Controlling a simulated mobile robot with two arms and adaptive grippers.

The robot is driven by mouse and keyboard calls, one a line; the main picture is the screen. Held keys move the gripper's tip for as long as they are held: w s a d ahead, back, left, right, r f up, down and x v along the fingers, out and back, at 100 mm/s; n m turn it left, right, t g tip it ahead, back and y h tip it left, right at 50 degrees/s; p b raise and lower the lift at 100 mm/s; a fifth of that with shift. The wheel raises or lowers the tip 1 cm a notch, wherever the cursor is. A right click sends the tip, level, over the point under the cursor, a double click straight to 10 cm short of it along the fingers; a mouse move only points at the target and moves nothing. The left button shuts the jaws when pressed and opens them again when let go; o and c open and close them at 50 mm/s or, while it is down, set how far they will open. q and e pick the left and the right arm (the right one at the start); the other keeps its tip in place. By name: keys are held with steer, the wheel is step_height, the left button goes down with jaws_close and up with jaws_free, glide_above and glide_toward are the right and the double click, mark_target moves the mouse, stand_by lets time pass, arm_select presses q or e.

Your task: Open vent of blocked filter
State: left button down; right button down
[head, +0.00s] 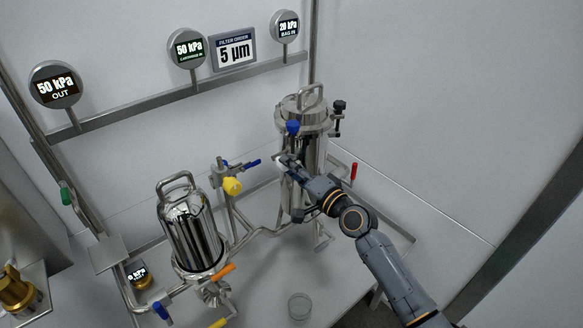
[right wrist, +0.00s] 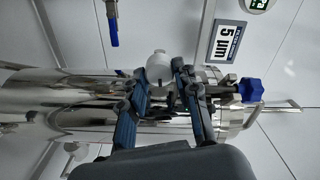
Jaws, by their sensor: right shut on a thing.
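Two steel filter housings stand on the skid: a tall one (head: 302,108) at the back centre, and a smaller cartridge-like one (head: 190,235) at the front left. My right gripper (head: 284,161) is in front of the tall housing's body, below its blue star knob (head: 293,127). In the right wrist view its fingers (right wrist: 165,88) are shut on a small whitish knob (right wrist: 158,66) beside the steel housing (right wrist: 70,100). The blue star knob (right wrist: 250,90) is to the right of the fingers there. The knob's mounting is hidden. My left gripper is out of view.
Gauges on the rail read OUT 50 kPa (head: 56,86), CARTRIDGE IN 50 kPa (head: 188,48) and BAG IN 20 kPa (head: 286,26). A blue-handled valve (head: 250,163), a yellow knob (head: 232,186) and a red handle (head: 354,171) are near the gripper. A glass dish (head: 299,306) stands in front.

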steer(key=shift+f+m, duration=0.1)
steer(key=shift+m, duration=0.5)
steer(key=c, duration=1.3)
jaws_free()
steer(key=shift+o, duration=0.2)
steer(key=v, duration=1.2)
